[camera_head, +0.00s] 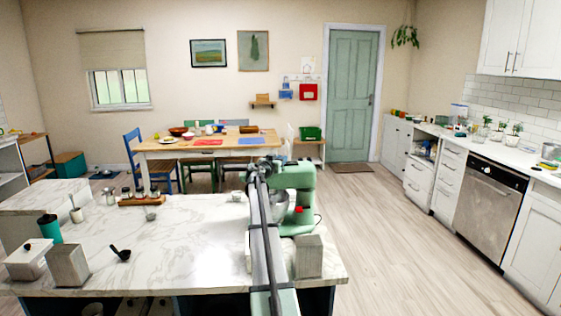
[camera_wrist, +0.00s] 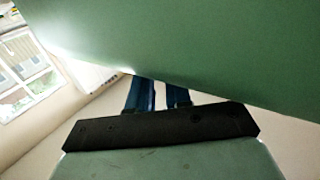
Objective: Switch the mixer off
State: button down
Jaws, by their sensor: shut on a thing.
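The pale green stand mixer (camera_head: 298,178) stands on the marble island near its right end, with a metal bowl (camera_head: 280,206) beneath its head and a small red spot (camera_head: 299,209) on its body. In the wrist view the smooth green surface of the mixer (camera_wrist: 210,45) fills the top. My gripper (camera_head: 259,169) is at the left side of the mixer's head, partly lost against it. In the wrist view my gripper (camera_wrist: 160,92) has two dark blue fingers with a narrow gap, shut on a part of the mixer. Their tips and the part held are hidden behind the green surface.
A grey block (camera_head: 308,257) stands in front of the mixer. The marble island (camera_head: 190,250) has clear room left of my arm. A dining table (camera_head: 160,153) is behind.

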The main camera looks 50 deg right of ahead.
aim_at(292, 163)
dwell(0.4)
jog(key=shift+s+d, duration=1.7)
jog(key=shift+s, duration=0.1)
jog(key=c, duration=1.1)
grip_release()
jog(key=shift+o, duration=0.2)
jog(key=s+a, duration=0.2)
jog(key=a, duration=1.1)
jog(key=shift+s+a, duration=0.25)
jog(key=shift+s, duration=0.1)
jog(key=shift+w, duration=0.1)
